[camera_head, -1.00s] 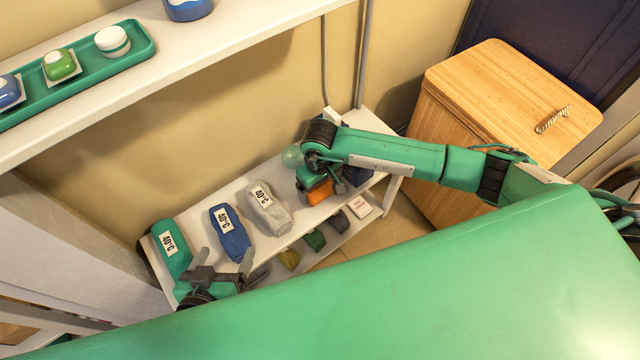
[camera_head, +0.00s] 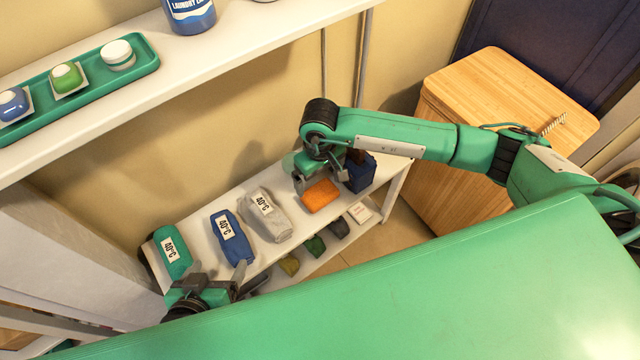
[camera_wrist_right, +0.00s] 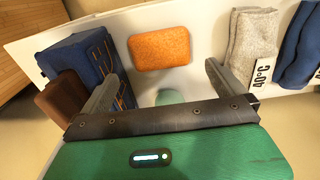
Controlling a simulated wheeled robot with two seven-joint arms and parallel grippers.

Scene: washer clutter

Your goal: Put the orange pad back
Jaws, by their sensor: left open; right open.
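The orange pad (camera_head: 320,194) lies flat on the white shelf, between the grey 40°C bundle and a dark blue box. It also shows in the right wrist view (camera_wrist_right: 159,48), just beyond the fingertips and midway between them. My right gripper (camera_head: 308,185) is open and empty, above and beside the pad. In the right wrist view its two fingers (camera_wrist_right: 160,82) are spread apart, with nothing between them but shelf surface and a pale green round thing. My left gripper (camera_head: 222,284) is open and empty at the shelf's left front, near the green and blue bundles.
Green (camera_head: 171,252), blue (camera_head: 231,237) and grey (camera_head: 265,214) bundles labelled 40°C stand on the shelf (camera_head: 205,208). A dark blue box (camera_head: 360,173) stands right of the pad. Small coloured items lie on the lower shelf (camera_head: 326,256). A wooden hamper (camera_head: 505,95) stands at right.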

